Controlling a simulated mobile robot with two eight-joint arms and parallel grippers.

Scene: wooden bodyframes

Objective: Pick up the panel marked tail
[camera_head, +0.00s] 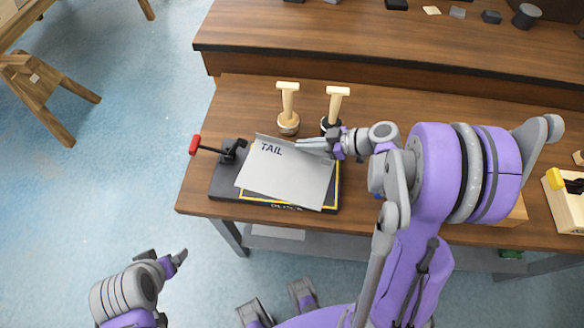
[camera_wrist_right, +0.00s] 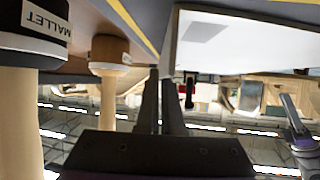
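The panel marked TAIL (camera_head: 285,175) is a light grey sheet with dark lettering at its upper left. It sits askew over a dark fixture (camera_head: 225,182) with a yellow outline and appears slightly raised. My right gripper (camera_head: 328,143) is at the panel's upper right edge. In the right wrist view its fingers (camera_wrist_right: 160,75) are close together with the pale panel (camera_wrist_right: 225,45) at their tips; they look shut on its edge. My left gripper (camera_head: 172,260) is low at the left, off the table, away from the panel; its finger opening is unclear.
Two wooden-handled mallets (camera_head: 288,120) (camera_head: 336,105) stand upright just behind the panel, close to my right gripper. A red-handled clamp (camera_head: 228,150) is at the fixture's left. A yellow-handled tool in a pale block (camera_head: 567,205) is at the far right. Small items line the back shelf.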

